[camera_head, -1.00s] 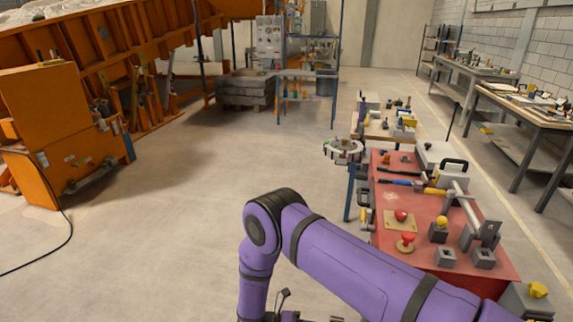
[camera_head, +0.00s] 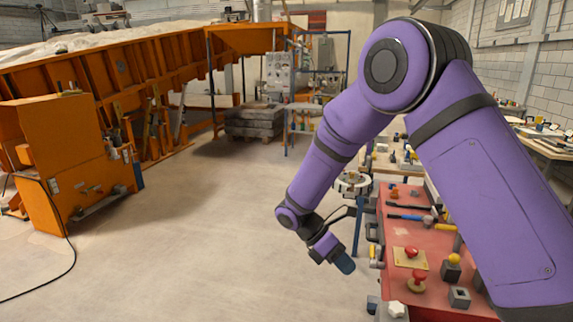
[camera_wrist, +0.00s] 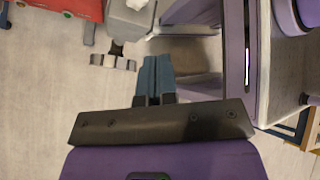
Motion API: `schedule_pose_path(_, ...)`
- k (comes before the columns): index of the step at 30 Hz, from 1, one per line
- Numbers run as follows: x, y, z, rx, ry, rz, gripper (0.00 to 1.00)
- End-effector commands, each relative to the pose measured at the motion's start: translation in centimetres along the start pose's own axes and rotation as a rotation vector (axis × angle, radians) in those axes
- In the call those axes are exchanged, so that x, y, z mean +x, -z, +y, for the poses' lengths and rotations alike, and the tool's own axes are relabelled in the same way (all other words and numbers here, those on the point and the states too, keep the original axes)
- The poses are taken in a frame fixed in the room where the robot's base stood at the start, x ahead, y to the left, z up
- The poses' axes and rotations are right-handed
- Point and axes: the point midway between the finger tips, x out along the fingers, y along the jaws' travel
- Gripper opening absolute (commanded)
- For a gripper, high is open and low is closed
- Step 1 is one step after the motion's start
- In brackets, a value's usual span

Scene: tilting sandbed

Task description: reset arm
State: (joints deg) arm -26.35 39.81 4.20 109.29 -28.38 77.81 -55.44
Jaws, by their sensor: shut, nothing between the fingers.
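My gripper (camera_head: 344,264) hangs at the end of my purple arm, left of the red-topped workbench (camera_head: 437,283), with open floor below it. In the wrist view its two blue-grey fingers (camera_wrist: 156,75) are together with nothing between them. My arm is raised with its elbow high and the forearm sloping down to the left. The upper arm hides the right part of the bench.
Two red push-buttons, one (camera_head: 411,251) on a tan plate, a yellow-knobbed block (camera_head: 452,266) and a blue-handled tool (camera_head: 405,217) lie on the bench. An orange cabinet (camera_head: 70,150) stands at left before the orange sandbed frame (camera_head: 130,88). The floor between is clear.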

Motion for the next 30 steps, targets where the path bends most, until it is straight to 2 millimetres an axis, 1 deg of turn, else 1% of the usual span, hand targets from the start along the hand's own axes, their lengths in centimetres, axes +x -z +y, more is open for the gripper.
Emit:
schedule_pose_path(1,-0.7,-1.5,-1.0,0.053,-0.017,0.034,0.0)
schedule_pose_path(3,-1.3,-3.3,-2.3,0.128,-0.035,0.079,0.0)
schedule_pose_path(9,-2.6,-7.8,-6.3,0.34,-0.082,0.212,0.0)
schedule_pose_path(15,-3.3,-11.8,-10.6,0.556,-0.118,0.348,0.0)
schedule_pose_path(21,-3.4,-15.0,-15.2,0.771,-0.147,0.489,0.0)
schedule_pose_path(30,-2.8,-18.3,-22.0,1.087,-0.179,0.71,0.0)
